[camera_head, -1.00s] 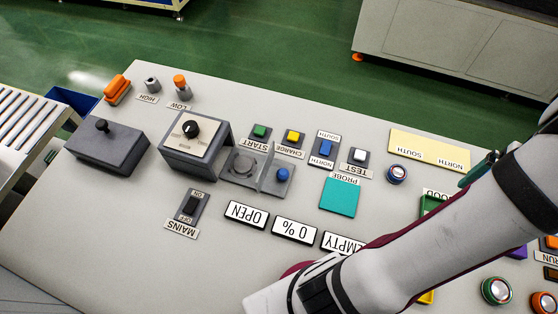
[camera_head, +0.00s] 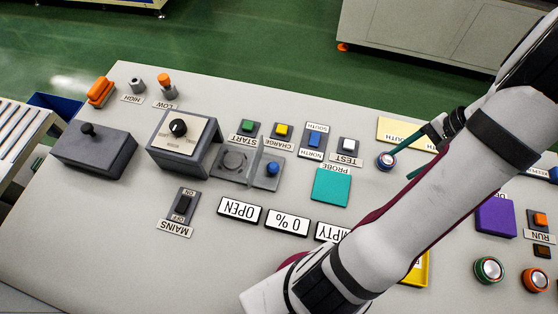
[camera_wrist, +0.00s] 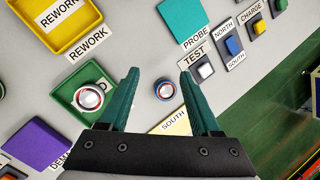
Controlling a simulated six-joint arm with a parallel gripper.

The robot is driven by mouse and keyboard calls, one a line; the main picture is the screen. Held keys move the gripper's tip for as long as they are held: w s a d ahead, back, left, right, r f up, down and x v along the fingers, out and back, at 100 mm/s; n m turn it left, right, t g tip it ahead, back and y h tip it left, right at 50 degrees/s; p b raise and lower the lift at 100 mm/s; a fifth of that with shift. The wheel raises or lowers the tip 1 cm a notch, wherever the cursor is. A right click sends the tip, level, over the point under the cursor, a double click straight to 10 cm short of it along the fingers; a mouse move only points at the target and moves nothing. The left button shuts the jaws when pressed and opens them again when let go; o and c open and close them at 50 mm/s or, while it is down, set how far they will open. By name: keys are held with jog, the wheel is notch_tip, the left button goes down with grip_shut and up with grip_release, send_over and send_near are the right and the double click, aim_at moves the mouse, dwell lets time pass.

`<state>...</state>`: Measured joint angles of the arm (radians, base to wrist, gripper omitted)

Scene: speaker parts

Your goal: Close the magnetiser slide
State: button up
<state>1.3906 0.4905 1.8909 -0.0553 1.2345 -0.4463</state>
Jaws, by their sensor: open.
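The magnetiser (camera_head: 186,150) is a dark grey housing with a black dial on a pale plate, at left centre of the head view. What looks like its slide (camera_head: 232,180) is a grey plate extending right from the housing, with a round seat, an upright divider and a blue knob (camera_head: 272,168). A label in front reads OPEN (camera_head: 240,209). My gripper (camera_head: 402,163) is open, well to the right of the slide, near a small round part (camera_head: 386,161). In the wrist view, the open teal fingers (camera_wrist: 160,75) frame this round part (camera_wrist: 165,89), with nothing gripped.
START, CHARGE, NORTH/SOUTH and TEST buttons stand behind and right of the slide. A teal PROBE pad (camera_head: 332,187) lies to its right. A green tray (camera_wrist: 72,104) holding a round part and a yellow REWORK tray (camera_wrist: 82,36) show in the wrist view. My arm covers the front right.

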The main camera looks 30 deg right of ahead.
jog(key=w+a+f+m+y, duration=0.1)
jog(key=w+a+m, duration=0.1)
jog(key=w+a, duration=0.1)
jog(key=w+a+f+m+t+y, duration=0.1)
jog(key=w+a+m, duration=0.1)
jog(key=w+a, duration=0.2)
jog(key=w+a+f+m+t+y, duration=0.1)
jog(key=w+a+m+y, duration=0.1)
jog(key=w+a+m, duration=0.1)
jog(key=shift+w+a, duration=0.15)
jog(key=shift+w, duration=0.1)
jog(key=c, duration=0.7)
jog(key=x, duration=0.9)
jog(key=shift+w+a+f, duration=0.15)
jog(key=shift+w+a, duration=0.1)
jog(key=shift+a, duration=0.15)
grip_shut()
jog(key=shift+w+a, duration=0.3)
jog(key=shift+a, duration=0.2)
jog(key=shift+w+a, duration=0.3)
jog(key=shift+a, duration=0.2)
jog(key=shift+w+a, duration=0.3)
jog(key=shift+a, duration=0.15)
